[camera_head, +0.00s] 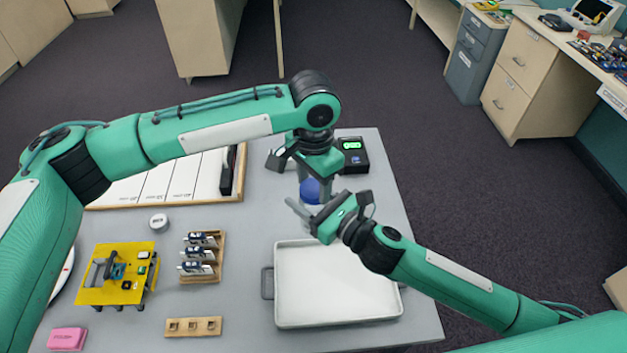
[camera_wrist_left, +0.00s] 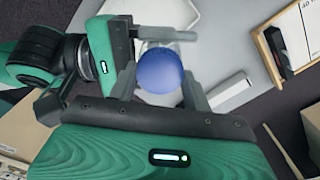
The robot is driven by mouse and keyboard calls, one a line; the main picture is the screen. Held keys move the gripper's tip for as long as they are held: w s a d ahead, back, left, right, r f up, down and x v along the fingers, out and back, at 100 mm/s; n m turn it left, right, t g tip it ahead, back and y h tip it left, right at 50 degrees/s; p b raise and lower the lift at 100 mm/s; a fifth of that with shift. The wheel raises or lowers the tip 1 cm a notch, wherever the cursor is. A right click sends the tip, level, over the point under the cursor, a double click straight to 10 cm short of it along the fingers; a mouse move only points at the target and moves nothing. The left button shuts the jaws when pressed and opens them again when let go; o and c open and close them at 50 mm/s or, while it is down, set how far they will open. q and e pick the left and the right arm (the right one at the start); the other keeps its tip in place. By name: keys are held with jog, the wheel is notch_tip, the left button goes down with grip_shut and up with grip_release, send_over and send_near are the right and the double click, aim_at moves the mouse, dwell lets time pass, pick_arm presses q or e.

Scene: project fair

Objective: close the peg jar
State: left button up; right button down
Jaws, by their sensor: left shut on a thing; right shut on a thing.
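The blue round lid (camera_head: 310,190) is at the back middle of the grey table, above and behind the tray. It also shows in the left wrist view (camera_wrist_left: 160,72). My left gripper (camera_head: 314,182) points down from above and is shut on the lid, one finger on each side. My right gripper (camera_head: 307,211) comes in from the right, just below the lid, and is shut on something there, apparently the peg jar. The jar's body is mostly hidden by the grippers and lid. I cannot tell whether the lid sits on the jar.
A white tray (camera_head: 338,318) lies in front of the grippers. A black device with a green display (camera_head: 353,155) stands behind right. A yellow board (camera_head: 100,292), a wooden rack (camera_head: 215,272), a holed wooden block (camera_head: 193,333) and a pink eraser (camera_head: 67,339) are at left.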

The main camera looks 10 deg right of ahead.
pick_arm(q)
jog(key=m, duration=1.1)
jog(key=shift+w, duration=0.1)
jog(key=o, duration=1.1)
jog(key=shift+r, duration=2.25)
jog(key=shift+c, duration=0.4)
jog(key=n, duration=0.2)
jog(key=r+n, duration=0.1)
jog(key=n, duration=0.2)
jog(key=shift+r+n, duration=0.35)
jog(key=shift+n, duration=0.05)
jog(key=n, duration=0.2)
jog(key=r+n, duration=0.1)
jog(key=n, duration=0.4)
jog(key=shift+r, duration=0.4)
